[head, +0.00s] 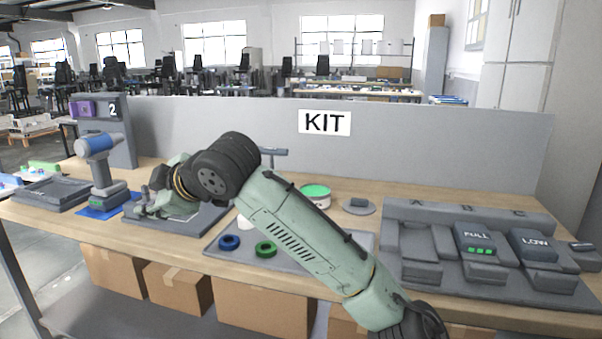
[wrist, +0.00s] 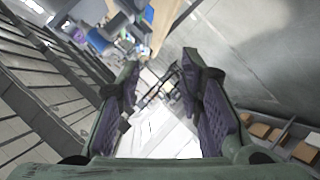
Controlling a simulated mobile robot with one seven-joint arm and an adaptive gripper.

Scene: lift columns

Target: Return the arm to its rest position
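My green arm reaches up from the lower right of the head view and bends over the workbench (head: 400,190). My gripper (head: 147,203) is at the arm's far end, in front of a dark grey tray (head: 205,222) and just right of a blue-and-grey cordless drill (head: 98,160). In the wrist view my gripper (wrist: 160,85) has its two purple-padded fingers spread apart. Nothing is between them. The wrist view is tilted, showing floor, the bench edge and part of the blue mat. The height of the gripper above the tray is hard to tell.
A tray with a blue ring (head: 229,242) and green ring (head: 265,249) lies under the arm. A green-topped tin (head: 315,195) stands behind. A battery dock (head: 480,245) fills the right. A grey KIT panel (head: 420,140) closes the back. Cardboard boxes (head: 265,300) sit below.

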